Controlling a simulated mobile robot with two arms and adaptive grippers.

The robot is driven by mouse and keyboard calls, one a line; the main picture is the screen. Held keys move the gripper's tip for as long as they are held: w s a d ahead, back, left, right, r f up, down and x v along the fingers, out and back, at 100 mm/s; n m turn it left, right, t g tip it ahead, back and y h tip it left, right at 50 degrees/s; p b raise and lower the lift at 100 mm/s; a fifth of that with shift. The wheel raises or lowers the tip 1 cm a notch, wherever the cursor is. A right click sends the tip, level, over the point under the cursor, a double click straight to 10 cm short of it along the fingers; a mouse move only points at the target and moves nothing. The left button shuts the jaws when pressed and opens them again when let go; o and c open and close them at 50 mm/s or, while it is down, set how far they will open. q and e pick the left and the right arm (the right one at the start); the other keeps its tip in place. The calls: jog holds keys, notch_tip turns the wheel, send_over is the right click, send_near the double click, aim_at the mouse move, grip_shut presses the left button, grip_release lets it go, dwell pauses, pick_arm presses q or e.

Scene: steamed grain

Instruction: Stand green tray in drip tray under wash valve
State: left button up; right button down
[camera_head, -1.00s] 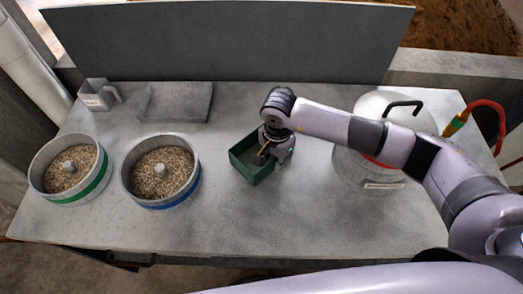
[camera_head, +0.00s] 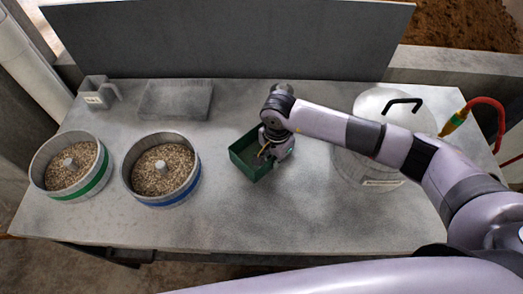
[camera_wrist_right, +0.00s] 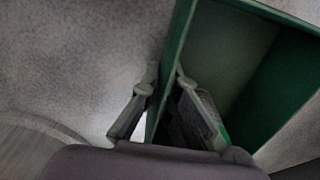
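The green tray (camera_head: 243,163) is a small open box at the middle of the table, seemingly resting on the surface. My right gripper (camera_head: 268,152) points down at its right side. In the right wrist view, the fingers (camera_wrist_right: 165,82) straddle one wall of the green tray (camera_wrist_right: 285,80), one inside and one outside, with the tips closed against it. A yellow and green valve fitting (camera_head: 454,122) on a red hose is at the right table edge. I cannot identify the drip tray for certain. My left gripper is out of view.
Two round grain pans, one green-banded (camera_head: 60,190) and one blue-banded (camera_head: 165,203), stand at left. A grey jug (camera_head: 97,93) and a shallow grey slab (camera_head: 175,100) are behind them. A lidded pot (camera_head: 370,165) stands right, partly behind my arm. The front middle is clear.

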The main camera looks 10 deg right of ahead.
jog(key=shift+r, duration=0.1)
dwell(0.3)
jog(key=shift+w+r, duration=0.1)
jog(key=shift+r, duration=0.3)
notch_tip(320, 180, up, 19)
jog(key=b, duration=0.4)
jog(key=s+d+f+n, duration=0.4)
jog(key=s+d+n, duration=0.4)
jog(key=n, duration=0.3)
jog(key=shift+s+f, duration=0.35)
jog(key=shift+s, duration=0.25)
